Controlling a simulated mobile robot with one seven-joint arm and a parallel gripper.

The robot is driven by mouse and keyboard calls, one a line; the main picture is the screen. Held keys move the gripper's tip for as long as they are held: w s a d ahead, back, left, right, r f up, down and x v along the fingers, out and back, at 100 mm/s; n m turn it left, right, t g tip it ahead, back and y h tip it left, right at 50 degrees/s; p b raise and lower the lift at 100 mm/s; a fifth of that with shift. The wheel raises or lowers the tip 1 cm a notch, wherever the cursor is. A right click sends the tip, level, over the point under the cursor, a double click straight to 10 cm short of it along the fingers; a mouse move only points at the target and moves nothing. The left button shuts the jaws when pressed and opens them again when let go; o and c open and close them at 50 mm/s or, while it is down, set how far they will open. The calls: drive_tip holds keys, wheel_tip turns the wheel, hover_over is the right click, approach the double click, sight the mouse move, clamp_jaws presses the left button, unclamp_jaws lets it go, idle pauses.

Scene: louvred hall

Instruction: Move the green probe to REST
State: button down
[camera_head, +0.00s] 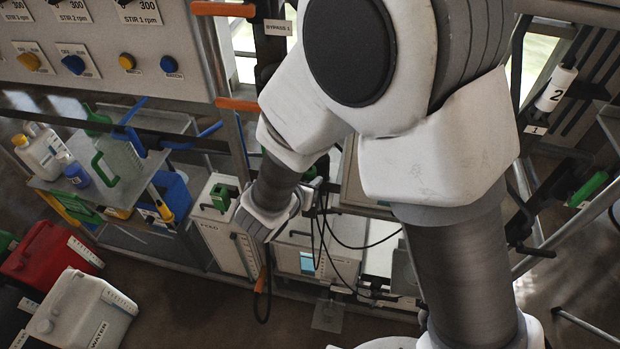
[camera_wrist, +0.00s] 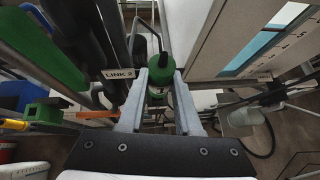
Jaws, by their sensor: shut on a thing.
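The green probe (camera_wrist: 160,58) has a green body with a dark part on top and a cable rising from it, in the wrist view. My gripper (camera_wrist: 161,82) is shut on it, with a grey finger on each side. A green and pale part of it shows lower down between the fingers. In the head view my arm covers most of this area, and the probe cannot be made out there. No holder marked REST can be read in either view.
A white FEED box (camera_head: 222,235) and a box with a blue screen (camera_head: 308,262) stand low behind my arm, with loose black cables nearby. A LINK 2 label (camera_wrist: 118,74) is beside my left finger. A shelf of bottles (camera_head: 85,170) and a WATER jug (camera_head: 82,315) are at left.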

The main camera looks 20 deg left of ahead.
wheel_tip(320, 180, up, 12)
drive_tip(key=p, duration=0.8)
drive_tip(key=shift+f, duration=0.1)
